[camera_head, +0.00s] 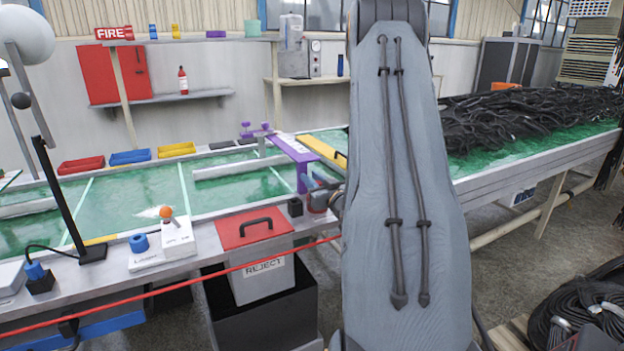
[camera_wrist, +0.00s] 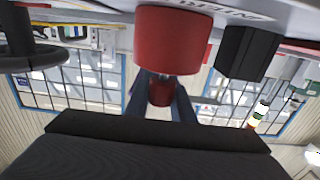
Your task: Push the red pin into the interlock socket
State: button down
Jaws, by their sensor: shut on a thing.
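The red pin (camera_wrist: 172,40) shows in the wrist view as a wide red cylinder, with a narrower red part lower down between my fingers. My gripper (camera_wrist: 162,96) is shut on the red pin, one grey-blue finger on each side. In the head view, my arm hides most of the gripper; a bit of red and blue (camera_head: 319,199) shows at the arm's left edge. A black block (camera_wrist: 247,53) stands beside the pin, apart from it; it may be the interlock socket, but I see no opening. The pin's far end is hidden.
A black block (camera_head: 295,207) sits on the bench edge beside the red-lidded reject bin (camera_head: 253,226). A purple frame (camera_head: 292,150) spans the green conveyor (camera_head: 140,190). A red cord (camera_head: 190,284) crosses in front. Black hoses (camera_head: 530,115) lie piled at the right.

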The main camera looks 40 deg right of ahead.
jog(key=shift+f+b, duration=0.35)
jog(key=shift+f, duration=0.35)
jog(key=c, duration=1.5)
grip_release()
jog(key=shift+o, duration=0.2)
jog(key=shift+v, duration=3.95)
